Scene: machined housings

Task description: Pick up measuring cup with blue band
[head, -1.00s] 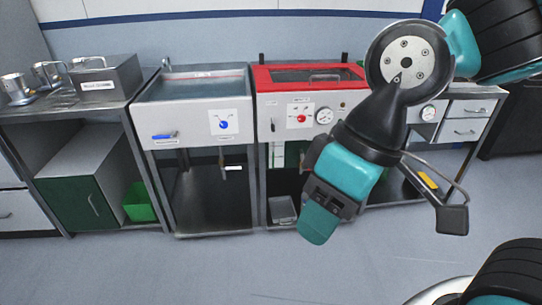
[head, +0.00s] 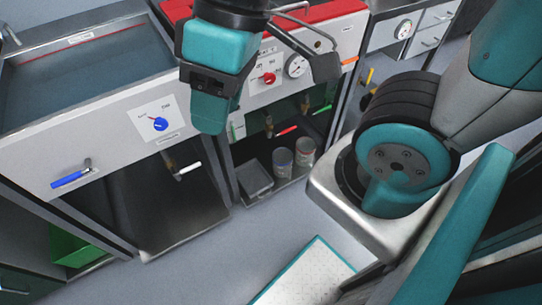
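The measuring cup with the blue band (head: 283,162) stands upright on the lower shelf under the red-topped unit. It is a small grey cylinder with a blue stripe near its top. A similar cup with a red band (head: 305,152) stands just right of it. My gripper (head: 209,114) hangs at the upper middle, in front of the units and apart from both cups. Its teal fingers show nearly edge-on, so I cannot tell their opening. I see nothing held in it.
Above are the red-topped unit's front panel with a red knob (head: 269,78) and valve handles. A sink unit (head: 95,160) stands at left. A green bin (head: 76,245) is at lower left. Floor is clear in front.

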